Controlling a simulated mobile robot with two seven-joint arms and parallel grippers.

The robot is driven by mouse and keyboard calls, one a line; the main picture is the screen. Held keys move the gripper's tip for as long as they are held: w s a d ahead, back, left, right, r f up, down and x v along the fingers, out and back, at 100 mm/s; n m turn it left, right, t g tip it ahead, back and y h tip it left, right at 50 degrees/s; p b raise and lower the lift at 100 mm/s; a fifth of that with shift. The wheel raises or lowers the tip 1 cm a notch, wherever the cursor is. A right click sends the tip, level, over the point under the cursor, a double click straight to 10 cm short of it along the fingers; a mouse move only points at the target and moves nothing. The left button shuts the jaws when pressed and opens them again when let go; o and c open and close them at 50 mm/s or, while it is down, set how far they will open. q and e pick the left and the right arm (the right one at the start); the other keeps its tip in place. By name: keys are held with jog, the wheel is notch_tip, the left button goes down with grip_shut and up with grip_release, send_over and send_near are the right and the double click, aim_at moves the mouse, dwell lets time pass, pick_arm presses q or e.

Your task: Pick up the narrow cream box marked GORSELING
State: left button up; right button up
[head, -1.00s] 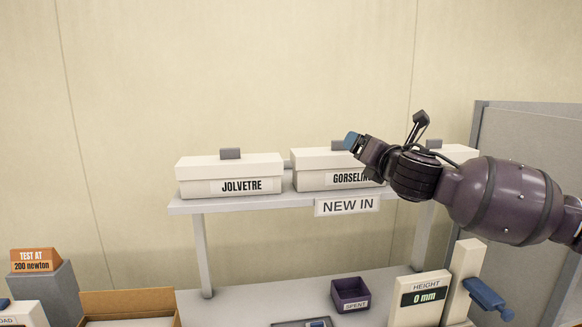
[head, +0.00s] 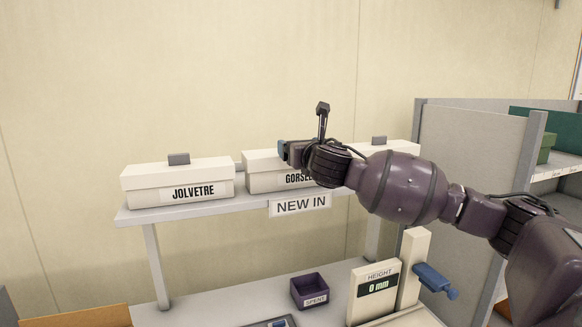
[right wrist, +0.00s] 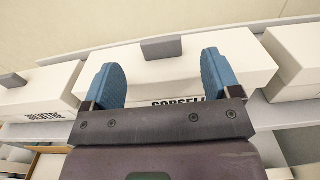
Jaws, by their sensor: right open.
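The cream GORSELING box (head: 260,180) sits on the raised shelf (head: 240,204), its label partly covered by my right gripper (head: 284,151). The box also shows in the right wrist view (right wrist: 240,77), with a grey tab (right wrist: 160,47) on its lid. In that view my right gripper (right wrist: 160,77) is open, its two blue fingers apart over the box with the tab between them in the picture. Nothing is held. Contact with the box cannot be told. My left gripper is out of view.
Another cream box (head: 400,152) stands to the right, partly behind my arm. Below are a purple SPENT bin (head: 310,290) and a height gauge (head: 374,290). A grey partition (head: 450,190) stands at right.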

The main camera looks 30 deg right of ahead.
jog(key=shift+p+x, duration=0.4)
jog(key=shift+x, duration=2.35)
jog(key=shift+c, duration=0.2)
jog(key=c, duration=1.5)
